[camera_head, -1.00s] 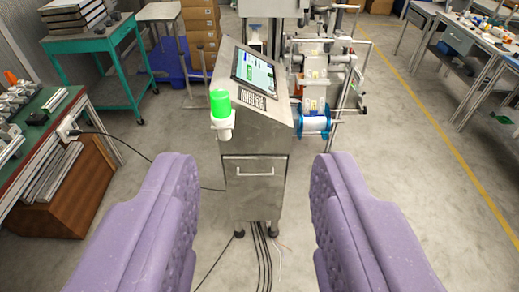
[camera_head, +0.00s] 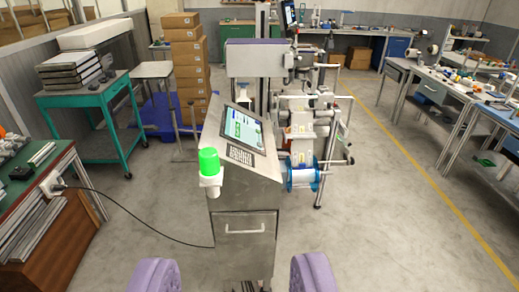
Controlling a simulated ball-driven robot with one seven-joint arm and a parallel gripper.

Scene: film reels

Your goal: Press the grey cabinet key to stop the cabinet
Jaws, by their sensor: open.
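The grey metal cabinet (camera_head: 243,228) stands upright ahead of me, near the middle of the view. Its sloped top carries a lit screen (camera_head: 243,130) and a small dark keypad (camera_head: 240,155); single keys are too small to tell apart. A green lamp (camera_head: 209,162) in a white holder sits at its front left corner. My gripper (camera_head: 235,277) shows as two purple padded fingers at the bottom edge, apart and with nothing between them. It is short of the cabinet and lower in the picture than the keypad.
A reel machine (camera_head: 301,135) with a blue-flanged spool stands right behind the cabinet. A green bench (camera_head: 35,170) with a cable is at the left, and a teal cart (camera_head: 85,115) and stacked boxes (camera_head: 190,65) stand farther back. The floor (camera_head: 370,220) at right is clear.

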